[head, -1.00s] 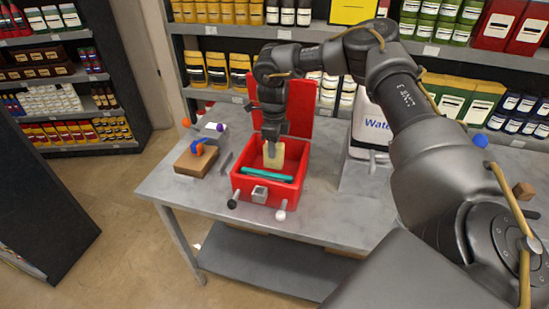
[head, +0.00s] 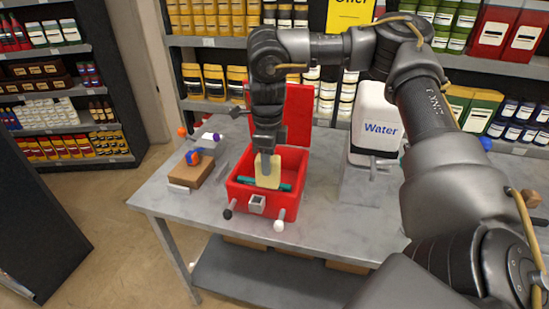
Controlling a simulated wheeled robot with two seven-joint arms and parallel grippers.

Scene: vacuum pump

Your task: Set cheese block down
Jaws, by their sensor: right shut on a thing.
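My right gripper (head: 266,160) points straight down into the red box (head: 240,193) on the grey table. It is shut on the pale yellow cheese block (head: 268,174), which stands upright inside the box opening. I cannot tell whether the cheese block touches the box floor. The box's red lid (head: 298,115) stands open at the back. My left gripper is not in view.
A white water container (head: 378,122) stands right of the box. Black and white ball-ended handles stick out at the box front. Stocked shelves stand behind the table.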

